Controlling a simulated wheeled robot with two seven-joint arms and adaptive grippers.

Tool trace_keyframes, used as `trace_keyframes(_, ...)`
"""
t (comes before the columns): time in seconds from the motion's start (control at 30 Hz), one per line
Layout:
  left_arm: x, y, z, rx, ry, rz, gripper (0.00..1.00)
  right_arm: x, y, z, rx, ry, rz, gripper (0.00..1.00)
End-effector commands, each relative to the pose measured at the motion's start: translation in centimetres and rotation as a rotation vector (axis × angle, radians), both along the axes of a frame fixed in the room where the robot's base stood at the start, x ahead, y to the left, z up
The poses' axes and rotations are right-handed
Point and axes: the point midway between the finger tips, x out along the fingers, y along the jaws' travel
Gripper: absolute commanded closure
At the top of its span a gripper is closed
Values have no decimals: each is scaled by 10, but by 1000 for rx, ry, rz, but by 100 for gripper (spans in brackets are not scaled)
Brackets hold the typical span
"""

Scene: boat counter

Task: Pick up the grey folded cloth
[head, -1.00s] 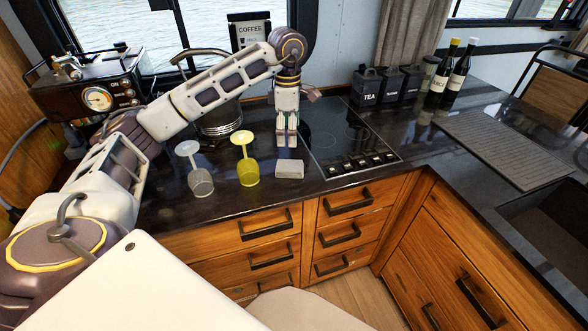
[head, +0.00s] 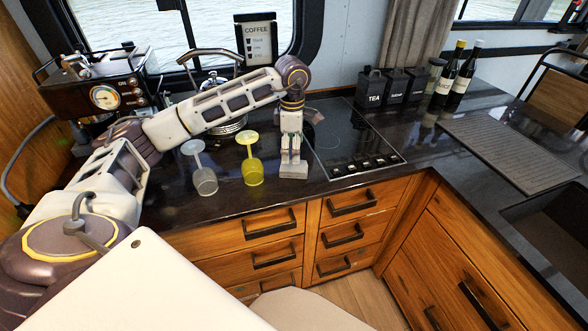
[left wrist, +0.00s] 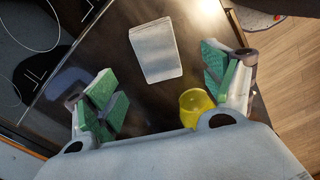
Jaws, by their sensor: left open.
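The grey folded cloth (head: 293,171) lies flat on the dark counter near its front edge. In the left wrist view the cloth (left wrist: 156,50) shows as a pale grey block ahead of and between the fingers. My left gripper (head: 290,155) points down at the cloth and hides part of it in the head view. In the left wrist view the left gripper (left wrist: 160,95) is open, with green finger pads spread wide and nothing between them. My right gripper is not in view.
A black cooktop (head: 350,140) is to the right. Canisters (head: 395,85) and bottles (head: 455,75) stand at the back right.

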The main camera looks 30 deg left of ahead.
Motion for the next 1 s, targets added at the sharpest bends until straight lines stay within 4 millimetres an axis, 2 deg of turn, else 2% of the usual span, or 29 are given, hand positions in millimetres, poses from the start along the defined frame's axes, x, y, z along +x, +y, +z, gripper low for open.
trace_keyframes(0.2, 0, 0, -20, 0, 1, -1, 17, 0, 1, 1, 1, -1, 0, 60)
trace_keyframes(0.73, 0, 1, -27, 0, 1, 0, 17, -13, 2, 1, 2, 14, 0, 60)
trace_keyframes(1.0, 1, 4, -54, 0, 4, 0, 17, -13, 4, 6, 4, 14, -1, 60)
